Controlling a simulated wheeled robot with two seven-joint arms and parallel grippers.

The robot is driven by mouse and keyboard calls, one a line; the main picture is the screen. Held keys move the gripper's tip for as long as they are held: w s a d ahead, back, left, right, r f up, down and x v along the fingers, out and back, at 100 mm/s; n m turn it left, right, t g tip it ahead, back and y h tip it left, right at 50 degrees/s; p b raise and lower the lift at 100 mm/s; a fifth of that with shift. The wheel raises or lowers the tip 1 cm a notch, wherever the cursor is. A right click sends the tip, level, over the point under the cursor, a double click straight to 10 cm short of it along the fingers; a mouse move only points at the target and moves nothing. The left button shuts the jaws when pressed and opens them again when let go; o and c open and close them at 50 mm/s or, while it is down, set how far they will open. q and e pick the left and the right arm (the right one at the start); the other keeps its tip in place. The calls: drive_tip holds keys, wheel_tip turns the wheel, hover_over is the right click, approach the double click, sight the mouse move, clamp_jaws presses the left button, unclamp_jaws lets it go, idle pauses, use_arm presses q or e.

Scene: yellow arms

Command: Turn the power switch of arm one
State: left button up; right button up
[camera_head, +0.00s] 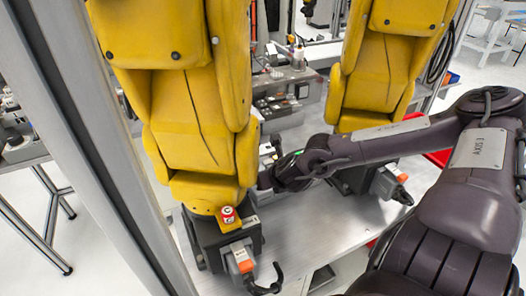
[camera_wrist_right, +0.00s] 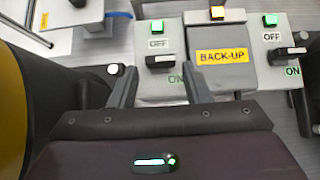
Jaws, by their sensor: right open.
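In the right wrist view, a grey switch box has a black rotary switch (camera_wrist_right: 163,61) lying sideways, with OFF above, ON below and a lit green light (camera_wrist_right: 157,27). My right gripper (camera_wrist_right: 160,82) is open; its fingertips are either side of this switch, apparently short of it. A second box at the right has a similar sideways black switch (camera_wrist_right: 288,53) and green light (camera_wrist_right: 270,20). I cannot tell which belongs to arm one. In the head view, my right gripper's end is hidden behind the left yellow arm (camera_head: 190,120). My left gripper is not in view.
A grey BACK-UP box (camera_wrist_right: 222,58) with a lit yellow light stands between the switch boxes. A second yellow arm (camera_head: 385,65) stands at the right. A metal frame post (camera_head: 95,130) crosses the left. The metal table (camera_head: 330,235) has free room in front.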

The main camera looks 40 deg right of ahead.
drive_tip(key=shift+w+d+f, duration=0.2)
drive_tip(key=shift+w+f, duration=0.05)
drive_tip(key=shift+w, duration=0.2)
drive_tip(key=shift+w+d+f+b, duration=0.1)
drive_tip(key=shift+w+f+b, duration=0.1)
drive_tip(key=shift+b, duration=0.1)
drive_tip(key=shift+w+d+f, duration=0.15)
drive_tip(key=shift+w+f, duration=0.25)
drive_tip(key=shift+f, duration=0.05)
drive_tip(key=shift+w+f, duration=0.15)
use_arm(q)
drive_tip(key=shift+s+f, duration=0.2)
drive_tip(key=shift+f, duration=0.45)
use_arm(e)
drive_tip(key=shift+c, duration=0.4)
drive_tip(key=c, duration=0.6)
use_arm(q)
drive_tip(key=shift+b, duration=0.3)
